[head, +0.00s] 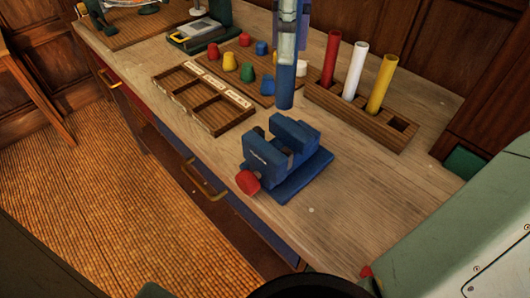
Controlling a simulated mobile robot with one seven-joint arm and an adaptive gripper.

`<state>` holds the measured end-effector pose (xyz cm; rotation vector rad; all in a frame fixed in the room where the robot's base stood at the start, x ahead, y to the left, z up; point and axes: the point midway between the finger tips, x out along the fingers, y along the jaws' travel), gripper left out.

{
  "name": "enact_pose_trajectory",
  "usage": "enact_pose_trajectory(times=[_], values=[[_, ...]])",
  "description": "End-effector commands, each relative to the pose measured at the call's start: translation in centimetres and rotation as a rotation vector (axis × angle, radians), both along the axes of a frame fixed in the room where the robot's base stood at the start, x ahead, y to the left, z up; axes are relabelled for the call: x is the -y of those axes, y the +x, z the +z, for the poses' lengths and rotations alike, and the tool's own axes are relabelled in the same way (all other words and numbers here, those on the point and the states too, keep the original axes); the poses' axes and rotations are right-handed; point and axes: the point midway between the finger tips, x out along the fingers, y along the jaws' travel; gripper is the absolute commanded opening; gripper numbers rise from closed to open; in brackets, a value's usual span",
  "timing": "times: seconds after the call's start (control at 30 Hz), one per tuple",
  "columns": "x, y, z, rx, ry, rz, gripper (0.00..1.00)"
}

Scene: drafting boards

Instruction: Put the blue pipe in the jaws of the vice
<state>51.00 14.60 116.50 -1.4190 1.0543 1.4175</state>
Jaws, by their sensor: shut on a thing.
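The blue pipe (286,86) hangs upright in the head view, below my gripper (287,46), which is shut on its upper part. The blue vice (286,160) stands on the bench, in front of and below the pipe, with a gap between its jaws (292,136) and a red handle knob (247,182) at its front left. The pipe's lower end shows just beyond the vice's far jaw, apart from the gap in the picture. How high that end is above the bench is hard to tell.
A wooden rack (345,112) holds red (331,58), white (355,70) and yellow (381,83) pipes, right of the blue pipe; its right hole is empty. A compartment tray (188,106) and a board with coloured pegs (238,62) lie left. Bench right of the vice is clear.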

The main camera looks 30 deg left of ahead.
Motion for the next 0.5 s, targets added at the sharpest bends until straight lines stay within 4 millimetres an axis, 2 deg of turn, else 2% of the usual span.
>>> enact_pose_trajectory(times=[0.13,0.33,0.5], values=[[0.0,-0.2,-0.6,-0.002,-0.001,0.018,0.0],[0.0,-0.3,-4.1,-0.003,0.001,0.023,0.0],[0.0,-0.3,-5.7,-0.001,0.0,0.02,0.0]])
